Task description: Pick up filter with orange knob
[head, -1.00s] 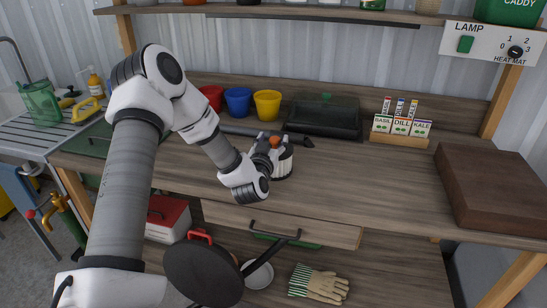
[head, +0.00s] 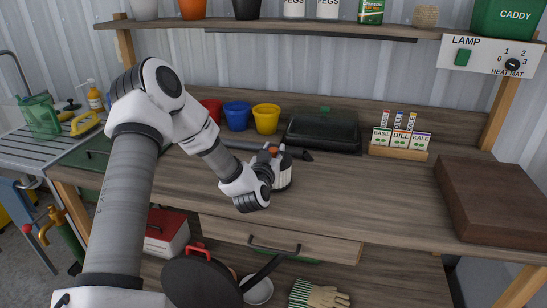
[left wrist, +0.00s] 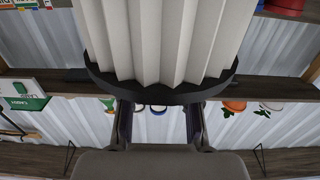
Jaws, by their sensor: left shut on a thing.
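The filter (head: 284,176) has a white pleated round body with dark end caps and an orange knob (head: 273,150) on top. It stands upright at the middle of the workbench (head: 350,195); I cannot tell whether its base touches the wood. My left gripper (head: 270,162) is shut on the filter at its knob end, and hides part of it. In the left wrist view, the pleats (left wrist: 165,40) and dark cap fill the upper middle. The fingers (left wrist: 157,118) reach up to that cap; their grip on the knob is hidden. My right gripper is not in view.
Behind the filter are red, blue and yellow (head: 266,119) pots, a dark lidded tray (head: 323,133) and a seed packet holder (head: 398,153). A brown block (head: 495,197) lies at right. A shelf (head: 280,28) runs above. The bench's front middle is clear.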

